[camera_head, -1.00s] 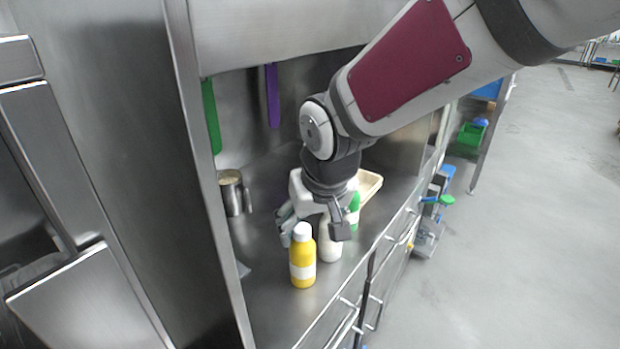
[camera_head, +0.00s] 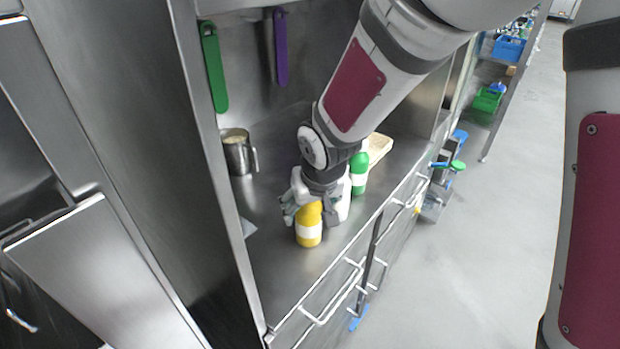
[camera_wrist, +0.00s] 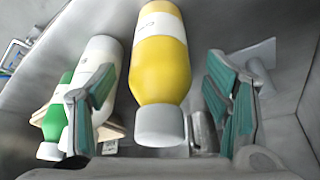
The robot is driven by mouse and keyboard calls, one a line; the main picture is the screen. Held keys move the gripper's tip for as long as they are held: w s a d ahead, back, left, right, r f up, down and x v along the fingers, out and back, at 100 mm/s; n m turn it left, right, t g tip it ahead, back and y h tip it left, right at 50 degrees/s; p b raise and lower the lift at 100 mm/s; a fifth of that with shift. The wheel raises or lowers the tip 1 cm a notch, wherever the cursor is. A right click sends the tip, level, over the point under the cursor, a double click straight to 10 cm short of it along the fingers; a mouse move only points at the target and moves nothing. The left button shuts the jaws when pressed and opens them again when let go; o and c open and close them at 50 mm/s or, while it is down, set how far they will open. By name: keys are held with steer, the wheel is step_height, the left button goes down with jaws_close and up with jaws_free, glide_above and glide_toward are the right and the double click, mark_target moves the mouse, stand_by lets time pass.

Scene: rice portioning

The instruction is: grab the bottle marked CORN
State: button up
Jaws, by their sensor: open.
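A yellow bottle (camera_head: 308,237) with a white label band and white cap stands upright on the steel counter. In the wrist view the yellow bottle (camera_wrist: 160,72) lies between my two spread fingers, its label print too small to read surely. My gripper (camera_head: 311,212) is open and low over the bottle, hiding its top in the head view. In the wrist view both green-padded fingers of my gripper (camera_wrist: 162,102) appear apart from the bottle. A white bottle (camera_head: 344,200) stands right behind it, close to one finger. A green bottle (camera_head: 359,176) stands farther back.
A pale tray (camera_head: 379,147) lies behind the bottles. A metal pot (camera_head: 238,155) stands at the back left of the counter (camera_head: 275,275). A steel side wall (camera_head: 218,190) bounds the left. Green (camera_head: 213,68) and purple (camera_head: 280,48) utensils hang behind.

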steer(key=shift+x, duration=1.5)
steer(key=c, duration=1.5)
steer(key=shift+r, duration=0.2)
